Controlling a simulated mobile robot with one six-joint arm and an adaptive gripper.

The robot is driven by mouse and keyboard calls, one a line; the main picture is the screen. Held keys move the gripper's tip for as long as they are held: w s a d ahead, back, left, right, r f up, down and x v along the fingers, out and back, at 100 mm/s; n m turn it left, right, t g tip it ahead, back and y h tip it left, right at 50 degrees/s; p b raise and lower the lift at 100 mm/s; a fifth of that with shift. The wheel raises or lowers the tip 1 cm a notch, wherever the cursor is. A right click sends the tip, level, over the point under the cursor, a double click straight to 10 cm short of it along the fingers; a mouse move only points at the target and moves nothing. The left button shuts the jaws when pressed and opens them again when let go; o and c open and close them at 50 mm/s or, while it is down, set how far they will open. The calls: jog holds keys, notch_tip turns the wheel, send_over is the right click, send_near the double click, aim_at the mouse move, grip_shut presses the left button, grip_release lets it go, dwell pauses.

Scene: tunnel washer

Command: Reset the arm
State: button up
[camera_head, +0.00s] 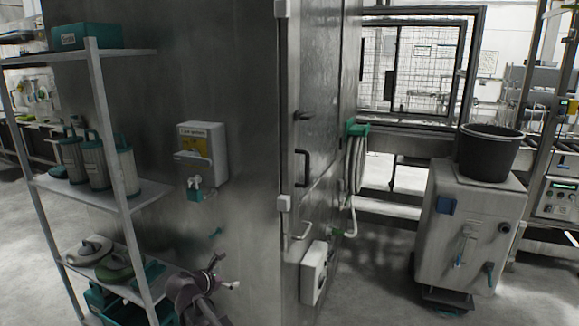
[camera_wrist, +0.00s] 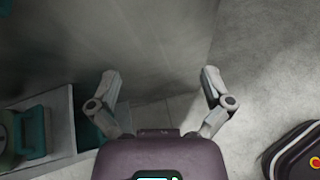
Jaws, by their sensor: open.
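My gripper (camera_wrist: 158,79) is open and empty in the wrist view. Its two fingers stand wide apart, with the grey metal wall and a strip of pale floor behind them. In the head view my gripper (camera_head: 228,273) is low at the bottom centre, in front of the steel cabinet (camera_head: 225,90) and right of the shelf rack. Only the end of my arm shows there; the rest is below the picture edge. Nothing is between the fingers.
A shelf rack (camera_head: 103,105) with canisters and teal bins stands close on the left. A dispenser (camera_head: 203,155) hangs on the cabinet. On the right, a black bucket (camera_head: 490,155) sits on a grey unit (camera_head: 468,225). Bare floor (camera_head: 380,275) lies between cabinet and unit.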

jog(key=s+d+f+m+g, duration=0.2)
jog(key=d+m, duration=0.3)
jog(key=d, duration=0.3)
jog(key=s+d+f+m+g, duration=0.2)
jog(key=d+m+g, duration=0.15)
jog(key=d, duration=0.45)
jog(key=s+d+f+m+g, duration=0.1)
jog(key=s+d+f+m, duration=0.15)
jog(key=d+m, duration=0.4)
jog(key=s+d+f+m+g+y, duration=0.35)
jog(key=s+d+m+y, duration=0.25)
jog(key=s+d+m, duration=0.7)
notch_tip(320, 180, up, 14)
jog(key=w+p, duration=0.1)
jog(key=p, duration=1.3)
jog(key=shift+d+r+g, duration=0.25)
jog(key=shift+d+g, duration=0.15)
jog(key=shift+d, duration=0.05)
